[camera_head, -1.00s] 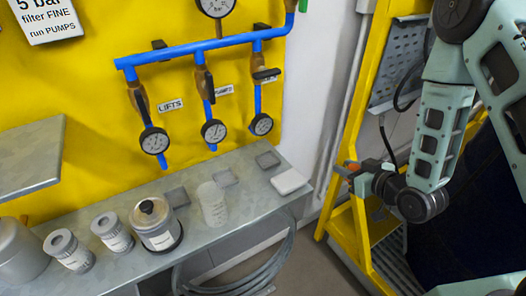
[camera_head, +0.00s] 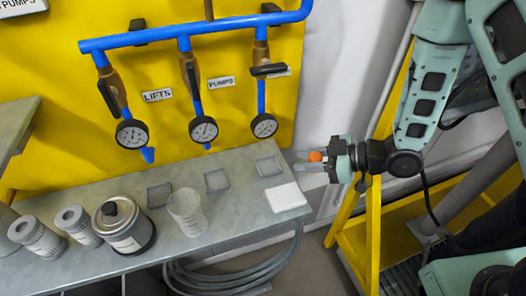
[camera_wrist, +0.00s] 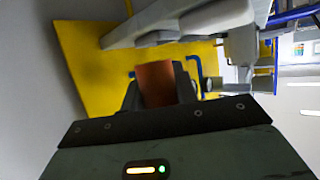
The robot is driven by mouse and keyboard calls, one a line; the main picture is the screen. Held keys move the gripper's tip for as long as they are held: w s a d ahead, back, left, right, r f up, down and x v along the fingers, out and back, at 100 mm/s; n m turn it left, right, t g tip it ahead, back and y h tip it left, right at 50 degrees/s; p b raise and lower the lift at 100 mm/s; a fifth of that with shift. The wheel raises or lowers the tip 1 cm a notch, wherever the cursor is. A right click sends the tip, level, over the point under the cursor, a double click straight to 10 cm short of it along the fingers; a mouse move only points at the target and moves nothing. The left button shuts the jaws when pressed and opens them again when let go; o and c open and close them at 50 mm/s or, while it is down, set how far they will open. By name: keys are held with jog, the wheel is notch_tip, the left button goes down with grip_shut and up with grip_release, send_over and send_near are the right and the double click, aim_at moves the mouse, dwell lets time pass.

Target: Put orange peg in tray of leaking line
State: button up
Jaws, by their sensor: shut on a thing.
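My gripper (camera_head: 304,161) is shut on the orange peg (camera_head: 315,156), in the air just right of the bench's right end. The peg also shows as a brown-orange block between the fingers in the wrist view (camera_wrist: 155,84). Three small grey square trays lie on the bench below the blue lines: the left tray (camera_head: 160,195), the middle tray (camera_head: 217,181) and the right tray (camera_head: 268,166). All three look empty. Each line has a gauge: left (camera_head: 132,133), middle (camera_head: 203,129), right (camera_head: 264,126). Needles are too small to read, and I see no leak.
The grey bench (camera_head: 235,215) also holds a white pad (camera_head: 286,197) nearest my gripper, a clear beaker (camera_head: 187,212), a lidded canister (camera_head: 123,226) and two grey-capped jars. A yellow frame (camera_head: 373,225) stands below my arm. The gauges hang above the trays.

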aim_at(261, 165)
jog(key=a, duration=0.2)
jog(key=w+a, duration=0.1)
jog(key=a, duration=0.1)
jog(key=w+a+p, duration=0.1)
jog(key=a, duration=0.1)
jog(key=shift+w+a, duration=0.25)
jog(key=a, duration=0.1)
jog(key=w+a+p, duration=0.1)
jog(key=a, duration=0.2)
jog(key=shift+w+a+f+p, duration=0.2)
jog(key=shift+w+f+p, duration=0.05)
jog(key=shift+p, duration=0.15)
jog(key=shift+d+f, duration=0.1)
jog(key=shift+f, duration=0.4)
jog(key=shift+f+b, duration=0.45)
jog(key=shift+f, duration=0.1)
jog(key=shift+f, duration=0.15)
